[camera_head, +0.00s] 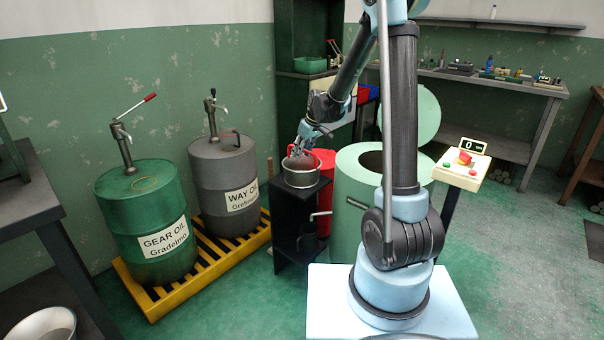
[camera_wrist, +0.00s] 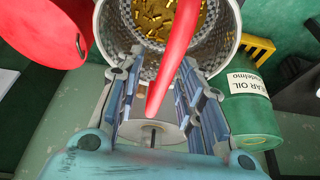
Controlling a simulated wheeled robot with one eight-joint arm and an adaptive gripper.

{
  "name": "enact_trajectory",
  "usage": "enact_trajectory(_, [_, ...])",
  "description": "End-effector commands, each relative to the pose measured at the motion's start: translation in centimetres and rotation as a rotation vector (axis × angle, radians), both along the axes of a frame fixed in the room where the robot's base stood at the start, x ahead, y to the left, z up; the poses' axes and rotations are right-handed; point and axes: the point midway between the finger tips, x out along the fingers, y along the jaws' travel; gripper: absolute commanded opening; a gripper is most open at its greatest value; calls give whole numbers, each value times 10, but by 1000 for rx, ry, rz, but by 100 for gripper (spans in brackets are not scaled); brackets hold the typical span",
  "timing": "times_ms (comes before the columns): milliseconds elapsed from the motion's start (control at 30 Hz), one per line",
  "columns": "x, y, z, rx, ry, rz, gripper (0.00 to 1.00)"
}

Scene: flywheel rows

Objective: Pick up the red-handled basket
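The red-handled basket (camera_head: 302,178) stands upright on a small black stand in the head view. In the wrist view it is a perforated metal basket (camera_wrist: 228,48) with brass-coloured pieces inside. Its red handle (camera_wrist: 172,62) runs down the picture between my fingers. My gripper (camera_head: 305,138) is over the basket, pointing down at the handle. In the wrist view my gripper (camera_wrist: 160,88) is open, with a finger on each side of the handle and visible gaps between. The handle's near end appears low between the fingers. In the head view my gripper partly hides the handle.
A black stand (camera_head: 290,220) holds the basket. A red container (camera_head: 325,165) and a pale green drum (camera_head: 352,195) with its lid raised are close on the right. Green and grey oil drums (camera_head: 160,225) stand left on a yellow-black pallet. A control box (camera_head: 462,170) stands right.

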Motion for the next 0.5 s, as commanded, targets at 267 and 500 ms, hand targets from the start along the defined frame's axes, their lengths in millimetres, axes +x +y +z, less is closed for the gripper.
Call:
enact_trajectory(267, [0,0,-3,0,0,0,34])
enact_trajectory(500, [0,0,-5,0,0,0,34])
